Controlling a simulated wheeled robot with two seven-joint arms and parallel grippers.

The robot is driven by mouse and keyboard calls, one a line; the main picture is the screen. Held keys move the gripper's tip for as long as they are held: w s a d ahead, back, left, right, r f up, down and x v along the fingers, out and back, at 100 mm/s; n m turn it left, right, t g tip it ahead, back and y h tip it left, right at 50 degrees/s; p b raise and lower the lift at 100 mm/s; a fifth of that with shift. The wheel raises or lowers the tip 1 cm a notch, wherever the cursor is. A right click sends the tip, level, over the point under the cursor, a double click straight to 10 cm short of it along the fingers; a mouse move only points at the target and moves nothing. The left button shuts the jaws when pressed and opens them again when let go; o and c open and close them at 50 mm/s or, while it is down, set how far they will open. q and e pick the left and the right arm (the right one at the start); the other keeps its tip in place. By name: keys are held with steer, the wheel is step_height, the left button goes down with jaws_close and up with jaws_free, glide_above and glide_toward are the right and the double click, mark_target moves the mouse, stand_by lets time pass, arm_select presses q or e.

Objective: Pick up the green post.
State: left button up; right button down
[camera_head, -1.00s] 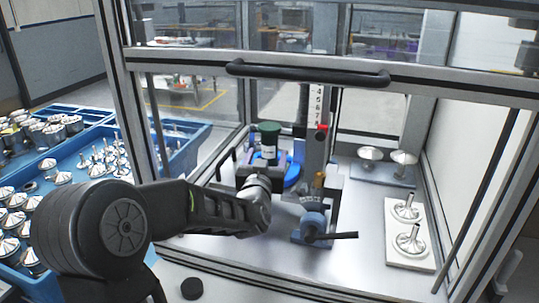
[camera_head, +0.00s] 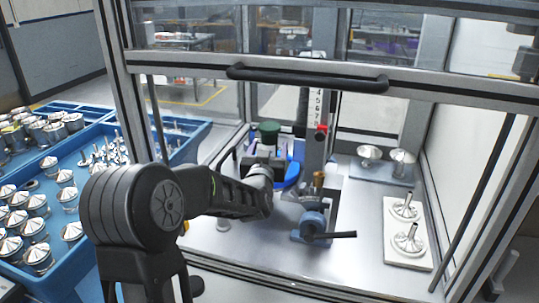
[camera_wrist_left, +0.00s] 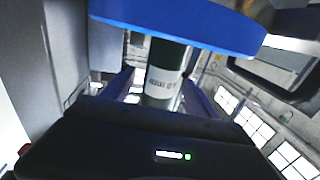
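The green post (camera_head: 268,130) stands upright inside the glazed cabinet, its top showing above my left gripper. In the left wrist view the post (camera_wrist_left: 160,75) is dark green with a white printed label, and one end meets a blue disc (camera_wrist_left: 180,22). The blue disc (camera_head: 291,174) also shows beside my gripper in the head view. My left gripper (camera_head: 264,157) is at the post, hiding its lower part. In the wrist view the fingers lie on either side of the post, with a gap visible, and look open. My right gripper is out of view.
A vertical scale column (camera_head: 315,125) stands just right of the post. A blue clamp with a dark lever (camera_head: 312,228) sits in front of it. A white plate (camera_head: 392,250) with metal cones is at right. The cabinet's handle bar (camera_head: 305,77) crosses above; a blue tray (camera_head: 80,270) is at left.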

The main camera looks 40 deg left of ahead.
arm_select(q)
jaws_close()
stand_by(0.5)
steer(key=shift+r, duration=0.2)
stand_by(0.3)
